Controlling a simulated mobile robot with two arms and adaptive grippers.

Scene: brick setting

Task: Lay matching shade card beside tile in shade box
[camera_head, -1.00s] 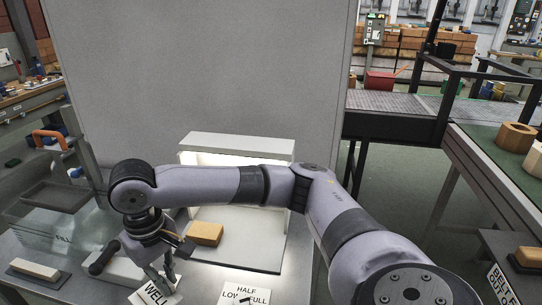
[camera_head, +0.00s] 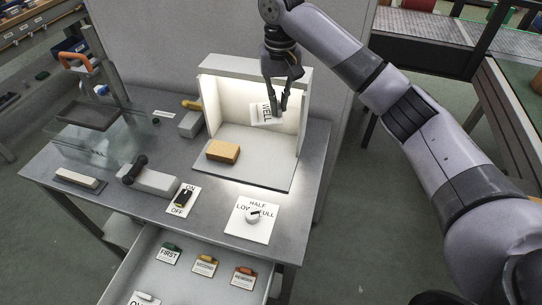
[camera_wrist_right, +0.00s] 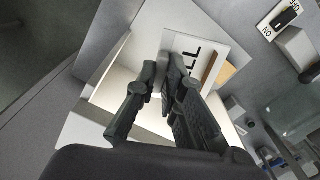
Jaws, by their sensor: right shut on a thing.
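The shade box (camera_head: 204,95) is an open-fronted, lit white booth at the back of the table. A tan tile (camera_head: 223,151) lies on its floor, left of the middle; part of the tile shows in the right wrist view (camera_wrist_right: 226,74). My right gripper (camera_head: 277,110) is shut on a white card (camera_head: 261,113) lettered "WELL", partly covered by the fingers. The card hangs tilted at the box's opening, above the floor and to the right of the tile. It also shows in the right wrist view (camera_wrist_right: 207,54). My left gripper is out of view.
An ON/OFF switch plate (camera_head: 188,199) and a HALF/LOW/FULL dial plate (camera_head: 253,220) lie in front of the box. An open drawer (camera_head: 187,290) holds several small labelled cards. A glass-sided case (camera_head: 90,140) stands left. The box floor right of the tile is clear.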

